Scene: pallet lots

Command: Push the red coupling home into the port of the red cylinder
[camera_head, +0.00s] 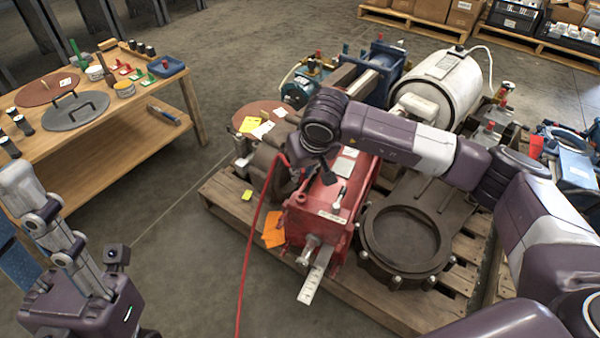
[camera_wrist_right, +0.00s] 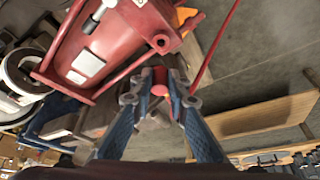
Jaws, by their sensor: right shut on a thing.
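The red cylinder (camera_head: 335,212), a long boxy red body with pale labels, lies on a pallet in the head view. It fills the upper left of the right wrist view (camera_wrist_right: 120,35). My right gripper (camera_head: 302,172) is low beside its far left end. In the right wrist view the gripper (camera_wrist_right: 161,88) is shut on the red coupling (camera_wrist_right: 160,89), close to the cylinder's side edge. A red hose (camera_head: 252,245) hangs from there.
The pallet (camera_head: 370,310) also carries a dark round flange (camera_head: 405,240), a white drum (camera_head: 450,82) and a blue-framed unit (camera_head: 375,70). Orange and yellow tags lie left of the cylinder. A wooden table (camera_head: 130,150) with tools stands left, with clear floor between.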

